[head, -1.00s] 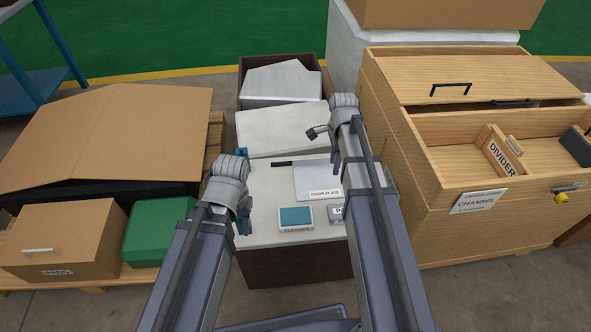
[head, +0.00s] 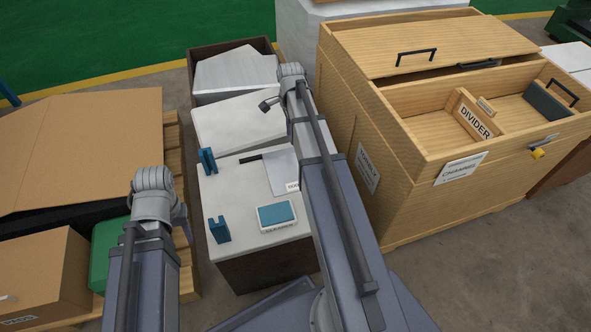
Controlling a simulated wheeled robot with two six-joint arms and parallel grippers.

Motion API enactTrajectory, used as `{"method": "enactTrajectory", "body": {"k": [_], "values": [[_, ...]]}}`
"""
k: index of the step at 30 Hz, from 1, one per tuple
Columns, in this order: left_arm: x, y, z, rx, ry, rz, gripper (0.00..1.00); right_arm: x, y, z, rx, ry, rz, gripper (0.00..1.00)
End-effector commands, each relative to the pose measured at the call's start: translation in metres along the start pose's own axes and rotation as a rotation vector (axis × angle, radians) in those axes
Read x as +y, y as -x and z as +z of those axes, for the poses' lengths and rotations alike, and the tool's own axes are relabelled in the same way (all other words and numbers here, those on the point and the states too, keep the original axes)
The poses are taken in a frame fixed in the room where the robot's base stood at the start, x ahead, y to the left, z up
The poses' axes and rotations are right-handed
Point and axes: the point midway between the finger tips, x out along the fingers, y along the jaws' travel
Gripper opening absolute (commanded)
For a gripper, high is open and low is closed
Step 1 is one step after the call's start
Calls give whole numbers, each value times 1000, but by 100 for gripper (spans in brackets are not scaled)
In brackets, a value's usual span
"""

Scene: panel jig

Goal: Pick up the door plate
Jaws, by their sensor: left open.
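The door plate (head: 280,169) is a thin light grey sheet lying flat on the white-topped bench (head: 237,191). A small white label sits at its near edge, and my right arm hides its right side. My left gripper (head: 182,217) is open, mostly hidden behind its own wrist, left of the bench and apart from the plate. My right arm reaches over the bench's right side.
Two blue brackets (head: 218,230) stand along the bench's left side. A blue-topped cleaner box (head: 277,215) sits in front of the plate. A wooden cabinet (head: 357,120) stands close on the right. A green box (head: 106,250) and cardboard boxes (head: 46,275) are at left.

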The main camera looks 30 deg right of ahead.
Motion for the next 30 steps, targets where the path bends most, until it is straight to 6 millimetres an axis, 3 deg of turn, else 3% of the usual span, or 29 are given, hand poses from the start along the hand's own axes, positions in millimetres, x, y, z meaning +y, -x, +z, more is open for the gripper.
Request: {"method": "enactTrajectory", "body": {"k": [8, 19, 28, 30], "values": [[1, -9, -1, 0, 0, -2, 50, 1, -9, 1, 0, 0, 0, 41], [3, -51, -3, 1, -3, -8, 50, 3, -51, 4, 0, 0, 0, 41], [3, -51, -3, 1, -3, -9, 50, 3, -51, 3, 0, 0, 0, 41], [3, -51, -3, 1, -3, -9, 50, 3, -51, 3, 0, 0, 0, 34]]}}
